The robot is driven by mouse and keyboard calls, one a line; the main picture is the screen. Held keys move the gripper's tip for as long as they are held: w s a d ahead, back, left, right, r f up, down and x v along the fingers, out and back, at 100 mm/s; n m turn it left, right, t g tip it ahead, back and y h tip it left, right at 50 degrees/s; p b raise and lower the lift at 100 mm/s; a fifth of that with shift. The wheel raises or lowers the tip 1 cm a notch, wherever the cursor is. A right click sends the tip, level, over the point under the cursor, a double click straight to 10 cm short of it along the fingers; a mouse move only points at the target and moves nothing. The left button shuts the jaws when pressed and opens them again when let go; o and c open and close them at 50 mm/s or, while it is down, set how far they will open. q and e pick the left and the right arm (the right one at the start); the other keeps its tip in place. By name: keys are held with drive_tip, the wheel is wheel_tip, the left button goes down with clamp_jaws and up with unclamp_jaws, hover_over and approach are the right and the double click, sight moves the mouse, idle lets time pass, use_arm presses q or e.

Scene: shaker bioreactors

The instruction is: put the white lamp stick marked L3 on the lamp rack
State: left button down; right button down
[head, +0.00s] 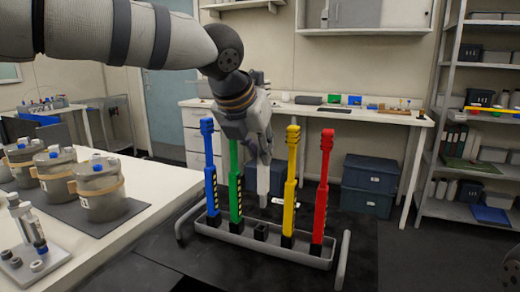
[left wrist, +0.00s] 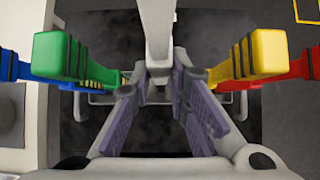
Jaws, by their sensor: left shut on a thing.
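My left gripper (head: 264,154) is shut on the white lamp stick (head: 263,181), which hangs upright below it. In the left wrist view the purple-padded fingers (left wrist: 160,82) close around the white stick (left wrist: 157,30). The L3 mark cannot be read. The grey lamp rack (head: 292,256) stands below, holding upright blue (head: 211,170), green (head: 235,185), yellow (head: 291,185) and red (head: 322,190) sticks. An empty black socket (head: 261,232) sits between green and yellow. The white stick's lower end appears above this socket, apart from it. My right gripper is not in view.
The green and yellow sticks stand close on either side of my gripper. A white bench (head: 140,190) with several metal vessels (head: 98,190) is at left. A back bench (head: 350,113), dark bins (head: 369,172) and a shelf unit (head: 478,125) stand farther off.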

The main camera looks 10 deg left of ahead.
sight(261, 194)
use_arm(q)
drive_tip(key=shift+s+a+f, duration=0.1)
drive_tip(key=shift+s+f, duration=0.1)
drive_tip(key=shift+f, duration=0.3)
drive_tip(key=shift+s+f, duration=0.2)
drive_tip(key=shift+f, duration=0.25)
drive_tip(key=shift+w+f, duration=0.1)
drive_tip(key=shift+f, duration=0.95)
drive_tip(key=shift+f, duration=2.1)
idle(1.5)
drive_tip(key=c, duration=1.4)
unclamp_jaws()
drive_tip(key=shift+c, duration=0.2)
drive_tip(key=v, duration=1.2)
